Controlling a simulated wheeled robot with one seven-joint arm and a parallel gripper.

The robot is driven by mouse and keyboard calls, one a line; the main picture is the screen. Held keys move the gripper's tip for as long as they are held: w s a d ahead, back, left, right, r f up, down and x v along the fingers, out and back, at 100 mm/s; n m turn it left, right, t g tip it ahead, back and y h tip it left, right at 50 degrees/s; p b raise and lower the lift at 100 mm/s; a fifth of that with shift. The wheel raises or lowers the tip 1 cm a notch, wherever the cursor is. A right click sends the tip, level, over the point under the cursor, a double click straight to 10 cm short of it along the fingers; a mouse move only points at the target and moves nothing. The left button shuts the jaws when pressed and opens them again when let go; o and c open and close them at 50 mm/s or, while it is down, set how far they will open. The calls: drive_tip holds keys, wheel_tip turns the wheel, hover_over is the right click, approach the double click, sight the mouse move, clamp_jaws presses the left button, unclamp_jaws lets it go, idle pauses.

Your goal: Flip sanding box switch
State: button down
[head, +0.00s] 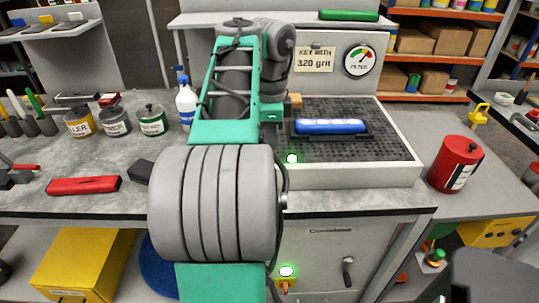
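The sanding box (400,174) stands on the bench right of centre, with a dark perforated top and a grey back panel. The panel carries a "320 grit" sign (315,60) and a round filter gauge (360,61). A green light (292,158) glows on the box's front left. Below, a second green light (286,271) glows on the cabinet front above a small orange part (286,284), which may be the switch; its position is unclear. My arm covers the box's left side. My gripper's fingers are hidden behind the arm.
A blue sanding tool (330,126) lies on the box top. A red can (455,164) stands to its right. Left are a spray bottle (186,106), several paint cans (115,122) and a red tool (83,185). A cabinet handle (347,272) sticks out below.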

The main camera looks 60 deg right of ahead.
drive_tip(key=shift+f+b, duration=0.85)
drive_tip(key=shift+f, duration=0.05)
wheel_tip(320, 180, up, 7)
drive_tip(key=p, duration=0.7)
drive_tip(key=shift+r, duration=0.15)
idle(0.3)
